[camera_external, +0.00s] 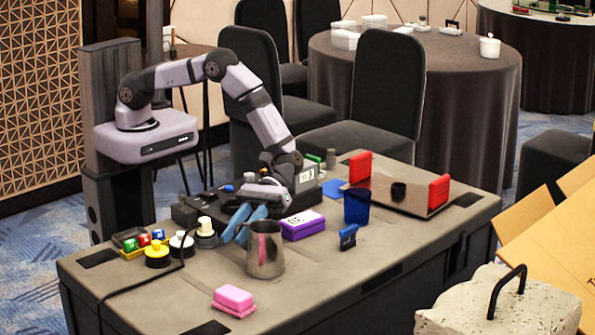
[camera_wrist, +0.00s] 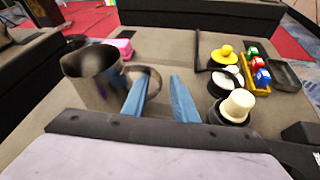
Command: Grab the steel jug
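The steel jug (camera_external: 266,254) stands upright on the table, with a pink patch showing on its side in the external view. In the wrist view the jug (camera_wrist: 92,82) is at the left, its handle pointing right. My gripper (camera_external: 241,224) is at the jug's handle side, its two blue fingers pointing down. In the wrist view my gripper (camera_wrist: 160,84) is open with a clear gap. The left finger overlaps the handle, and the handle's outer curve shows in the gap. I cannot tell whether the fingers are level with the handle or touch it.
A pink block (camera_external: 233,299) lies in front of the jug. A purple box (camera_external: 303,225) and a blue cup (camera_external: 357,206) stand to its right. Black-based knobs (camera_external: 181,244) and a cable lie to the left. The table's front right is clear.

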